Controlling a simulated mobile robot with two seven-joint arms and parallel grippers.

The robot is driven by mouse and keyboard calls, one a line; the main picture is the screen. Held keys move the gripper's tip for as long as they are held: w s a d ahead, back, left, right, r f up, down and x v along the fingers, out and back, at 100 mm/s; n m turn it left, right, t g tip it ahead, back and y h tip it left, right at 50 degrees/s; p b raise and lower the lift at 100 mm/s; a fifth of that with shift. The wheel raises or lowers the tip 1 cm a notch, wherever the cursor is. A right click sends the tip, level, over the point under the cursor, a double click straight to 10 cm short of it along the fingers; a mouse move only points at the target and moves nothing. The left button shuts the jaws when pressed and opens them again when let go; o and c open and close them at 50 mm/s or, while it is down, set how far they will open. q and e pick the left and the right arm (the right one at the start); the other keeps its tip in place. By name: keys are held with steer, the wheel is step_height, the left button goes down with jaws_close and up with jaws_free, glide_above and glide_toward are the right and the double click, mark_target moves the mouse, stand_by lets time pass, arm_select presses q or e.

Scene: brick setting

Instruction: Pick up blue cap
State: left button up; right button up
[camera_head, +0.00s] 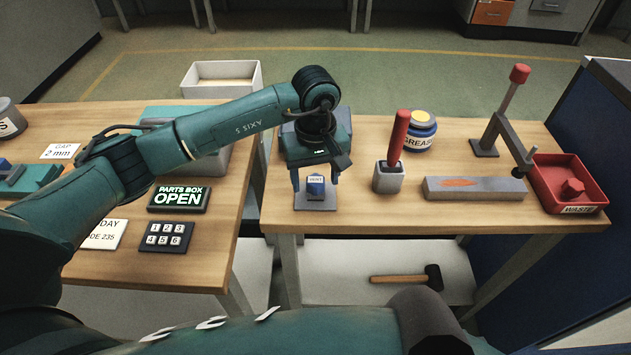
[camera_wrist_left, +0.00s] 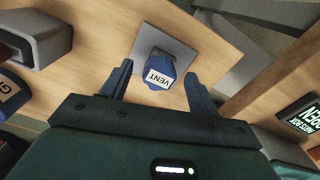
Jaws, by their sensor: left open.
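The blue cap (camera_head: 316,186), with a white label, stands on a small grey plate (camera_head: 318,203) near the front left of the right-hand table. In the left wrist view the cap (camera_wrist_left: 157,72) reads "VENT" and sits on the grey plate (camera_wrist_left: 152,38). My left gripper (camera_head: 316,185) is open, with one finger on each side of the cap. In the left wrist view its fingertips (camera_wrist_left: 154,75) straddle the near end of the cap, and gaps show on both sides. My right gripper cannot be made out.
A grey holder (camera_head: 388,178) with a red-handled tool, a blue grease jar (camera_head: 419,140) and a grey block (camera_head: 473,189) stand to the right. A red waste tray (camera_head: 590,188) is at the far right. A gap separates the two tables. A hammer (camera_head: 405,278) lies on the lower shelf.

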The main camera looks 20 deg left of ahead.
arm_select(q)
steer(key=c, duration=1.1)
steer(key=shift+r, duration=0.1)
